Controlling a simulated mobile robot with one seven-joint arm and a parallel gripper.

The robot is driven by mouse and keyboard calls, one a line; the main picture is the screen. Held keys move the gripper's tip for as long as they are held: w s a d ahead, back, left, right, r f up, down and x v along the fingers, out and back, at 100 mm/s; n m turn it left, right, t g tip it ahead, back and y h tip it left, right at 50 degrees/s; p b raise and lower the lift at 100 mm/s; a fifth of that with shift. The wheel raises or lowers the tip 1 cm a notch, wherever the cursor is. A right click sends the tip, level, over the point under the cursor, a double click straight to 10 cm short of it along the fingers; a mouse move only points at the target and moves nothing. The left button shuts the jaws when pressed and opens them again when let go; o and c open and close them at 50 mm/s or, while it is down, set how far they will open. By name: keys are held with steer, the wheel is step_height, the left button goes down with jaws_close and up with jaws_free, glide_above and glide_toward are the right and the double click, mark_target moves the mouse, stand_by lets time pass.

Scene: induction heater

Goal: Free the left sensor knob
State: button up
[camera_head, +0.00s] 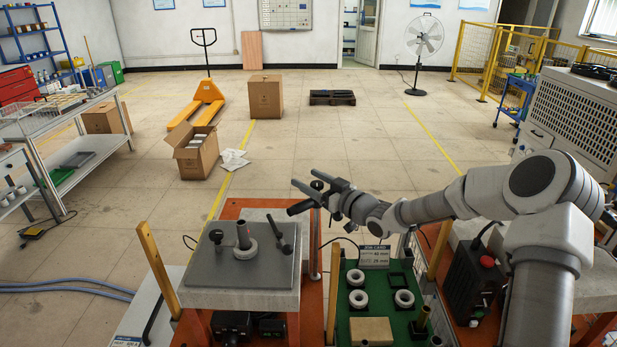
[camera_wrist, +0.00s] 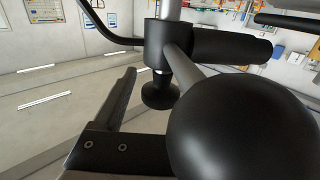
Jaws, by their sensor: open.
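A black ball knob (camera_head: 317,185) on a short rod shows at the sensor stand. It looms large in the wrist view (camera_wrist: 245,130), where its rod runs to a black clamp (camera_wrist: 160,45) on an upright post. A black cylindrical sensor (camera_head: 300,207) sticks out left from the clamp; a smaller black knob (camera_wrist: 160,93) hangs below the clamp. My gripper (camera_head: 305,178) is open, with its fingers pointing left over the stand. The ball knob appears to lie between the spread fingers. I see no clear grip, and cannot tell whether a finger touches it.
A grey plate (camera_head: 205,298) below left carries an upright shaft with a ring (camera_head: 245,248) and two black-knobbed fittings. A green tray (camera_head: 345,325) with several white rings stands right of it. A wooden post (camera_head: 157,268) rises at the plate's left.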

steer(key=shift+w+a, duration=0.25)
jaws_close()
stand_by(0.3)
steer(key=shift+s+n+g+y, duration=0.1)
steer(key=shift+n+g+y, duration=0.3)
steer(key=shift+g, duration=0.1)
steer(key=s+n+g+y+b, duration=0.1)
steer(key=n+g, duration=0.2)
steer(key=g, duration=0.2)
steer(key=n+g+y+b, duration=0.1)
steer(key=n+g, duration=0.3)
steer(key=g, duration=0.1)
steer(key=s+a+n+g+y+b, duration=0.1)
steer(key=n+g+y, duration=0.1)
steer(key=g, duration=0.3)
steer(key=shift+s+f+n, duration=0.15)
steer(key=shift+s+n, duration=0.15)
steer(key=shift+n, duration=0.4)
steer(key=shift+s+d+n+g+b, duration=0.15)
steer(key=shift+n+g+b, duration=0.3)
steer(key=shift+g, duration=0.45)
